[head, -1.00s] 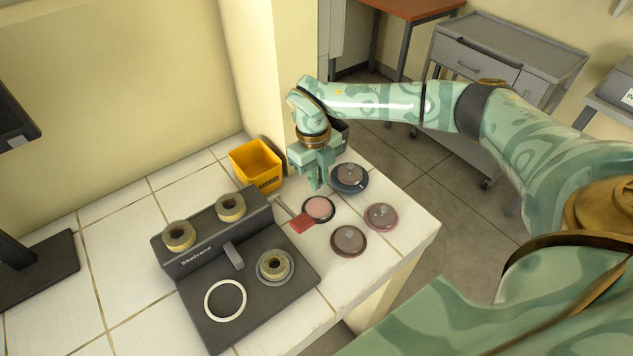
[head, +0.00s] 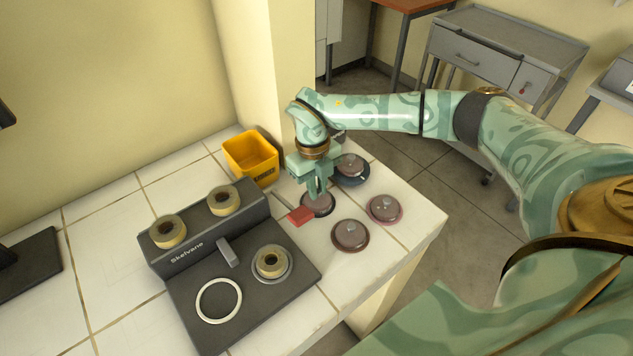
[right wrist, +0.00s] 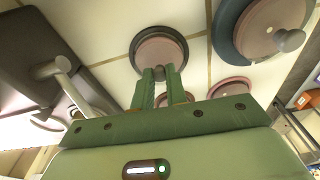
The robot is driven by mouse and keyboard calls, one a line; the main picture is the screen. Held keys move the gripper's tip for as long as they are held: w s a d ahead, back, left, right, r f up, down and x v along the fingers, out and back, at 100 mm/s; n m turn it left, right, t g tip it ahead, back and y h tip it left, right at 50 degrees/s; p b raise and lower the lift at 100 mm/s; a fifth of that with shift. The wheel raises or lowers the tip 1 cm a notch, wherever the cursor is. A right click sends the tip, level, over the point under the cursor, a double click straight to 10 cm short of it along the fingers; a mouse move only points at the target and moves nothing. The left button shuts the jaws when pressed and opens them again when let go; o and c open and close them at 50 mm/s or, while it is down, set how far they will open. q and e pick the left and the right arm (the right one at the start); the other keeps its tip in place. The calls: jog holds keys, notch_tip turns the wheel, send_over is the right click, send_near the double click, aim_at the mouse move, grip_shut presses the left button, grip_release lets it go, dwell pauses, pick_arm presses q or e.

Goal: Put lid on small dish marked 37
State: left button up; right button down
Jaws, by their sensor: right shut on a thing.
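My right gripper (head: 318,195) points down over a dark-rimmed small dish (head: 304,208) with a red tab (head: 300,216) beside it. In the right wrist view its fingers (right wrist: 160,74) are closed at the knob of a round, brownish translucent lid (right wrist: 160,48). The lid is level over the dish; I cannot tell whether it rests fully on it. No number is readable. My left gripper is out of view.
Lidded dishes stand close by: a blue-rimmed one (head: 351,170) behind, a pink-rimmed one (head: 385,209) right, a brown one (head: 350,236) in front. A yellow bin (head: 250,158) and black Skelvano device (head: 205,250) are left. The counter edge is at right.

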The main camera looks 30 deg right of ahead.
jog(key=shift+r+p, duration=0.1)
jog(key=shift+p, duration=0.5)
dwell(1.0)
jog(key=shift+f, duration=0.25)
dwell(0.8)
jog(key=shift+p, duration=0.4)
dwell(0.4)
jog(key=c, duration=0.9)
grip_release()
jog(key=shift+o, duration=0.2)
notch_tip(320, 180, up, 7)
jog(key=p, duration=0.6)
jog(key=shift+r, duration=0.1)
